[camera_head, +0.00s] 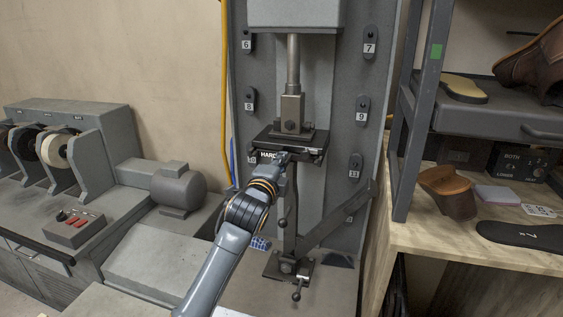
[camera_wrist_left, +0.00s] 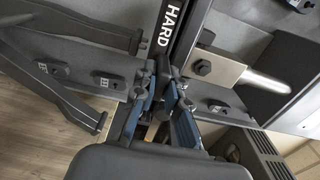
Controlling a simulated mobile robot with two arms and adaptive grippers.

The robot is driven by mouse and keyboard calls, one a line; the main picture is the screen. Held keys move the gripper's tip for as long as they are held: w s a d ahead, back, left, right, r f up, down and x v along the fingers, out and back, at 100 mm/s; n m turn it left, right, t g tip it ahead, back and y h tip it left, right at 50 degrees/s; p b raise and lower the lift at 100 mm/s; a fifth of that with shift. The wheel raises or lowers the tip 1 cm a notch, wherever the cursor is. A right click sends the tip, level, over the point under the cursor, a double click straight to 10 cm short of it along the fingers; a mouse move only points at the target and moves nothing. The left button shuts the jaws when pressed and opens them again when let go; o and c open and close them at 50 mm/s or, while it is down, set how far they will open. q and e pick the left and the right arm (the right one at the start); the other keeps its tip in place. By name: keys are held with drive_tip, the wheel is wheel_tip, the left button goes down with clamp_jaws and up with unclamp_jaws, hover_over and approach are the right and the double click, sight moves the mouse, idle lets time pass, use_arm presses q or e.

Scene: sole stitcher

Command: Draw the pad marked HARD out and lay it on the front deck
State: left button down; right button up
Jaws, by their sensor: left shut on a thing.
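The dark pad marked HARD (camera_head: 268,155) sits in the press under the metal ram block (camera_head: 291,108); its white lettering faces forward. In the left wrist view the pad (camera_wrist_left: 172,22) runs up from the fingertips, with HARD readable along its edge. My left gripper (camera_head: 281,158) is at the pad's front edge. In the wrist view its blue fingers (camera_wrist_left: 167,88) are shut on a small dark part at the pad's edge. The fingers hide that part's exact shape. My right gripper is in neither view. A grey deck (camera_head: 333,290) lies low in front of the press.
A lever and slanted brace (camera_head: 330,223) stand just right of and below the gripper. Numbered plates line the press columns. A wooden bench (camera_head: 480,250) with shoe parts is at right, and a grinding machine (camera_head: 75,135) is at left.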

use_arm(q)
drive_tip(key=p+v, duration=0.4)
drive_tip(key=v, duration=0.3)
drive_tip(key=shift+s+r, duration=0.2)
drive_tip(key=shift+s, duration=0.15)
drive_tip(key=shift+s+a, duration=0.1)
drive_tip(key=shift+a, duration=0.05)
idle(0.4)
drive_tip(key=p+v, duration=0.4)
drive_tip(key=v, duration=0.6)
idle(0.7)
